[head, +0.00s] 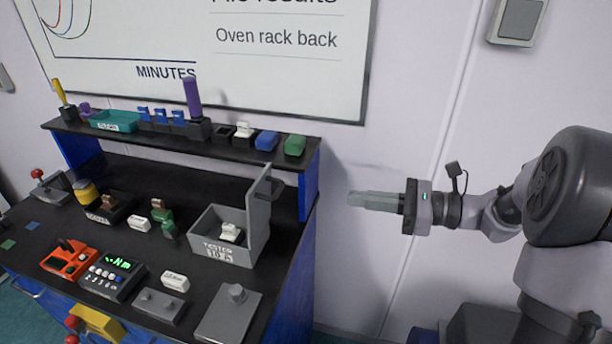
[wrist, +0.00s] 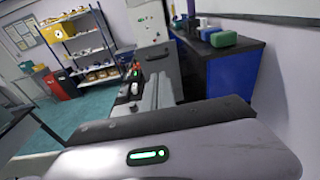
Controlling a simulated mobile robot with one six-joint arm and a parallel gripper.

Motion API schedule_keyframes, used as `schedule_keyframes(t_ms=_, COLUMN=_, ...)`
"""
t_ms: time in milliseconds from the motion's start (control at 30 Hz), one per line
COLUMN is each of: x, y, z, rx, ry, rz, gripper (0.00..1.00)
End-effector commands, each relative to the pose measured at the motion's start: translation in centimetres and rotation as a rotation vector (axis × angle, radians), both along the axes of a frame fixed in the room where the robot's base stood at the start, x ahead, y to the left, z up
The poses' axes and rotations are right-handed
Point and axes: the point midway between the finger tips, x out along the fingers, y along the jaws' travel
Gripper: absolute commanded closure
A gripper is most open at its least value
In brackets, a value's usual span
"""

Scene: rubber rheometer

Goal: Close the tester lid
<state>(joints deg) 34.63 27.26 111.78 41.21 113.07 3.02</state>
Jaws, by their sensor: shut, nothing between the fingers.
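The tester (head: 222,250) is a grey open-topped box with a label on its front, on the right part of the black bench. Its lid (head: 259,205) stands up, open, along the box's right side. A small white block on a grey piece (head: 231,232) sits inside the box. My gripper (head: 350,197) is shut and empty, to the right of the lid and apart from it, pointing left. In the wrist view, my gripper's fingers (wrist: 158,92) point toward a grey upright panel in front of them.
A raised black shelf (head: 180,136) behind the tester holds several small items, among them a blue block (head: 266,140) and a green block (head: 294,144). A grey block with a knob (head: 229,311) stands in front of the tester. The space between my gripper and the bench's right edge is clear.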

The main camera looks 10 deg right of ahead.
Motion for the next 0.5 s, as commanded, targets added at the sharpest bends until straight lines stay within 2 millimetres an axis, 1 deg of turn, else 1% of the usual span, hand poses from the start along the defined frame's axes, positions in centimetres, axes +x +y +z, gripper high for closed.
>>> schedule_keyframes(t_ms=300, x=2.4, y=6.3, z=-1.0, rx=-0.004, ry=0.001, rz=0.009, gripper=1.0)
schedule_keyframes(t_ms=500, x=4.0, y=9.9, z=-1.5, rx=-0.006, ry=0.001, rz=0.009, gripper=1.0)
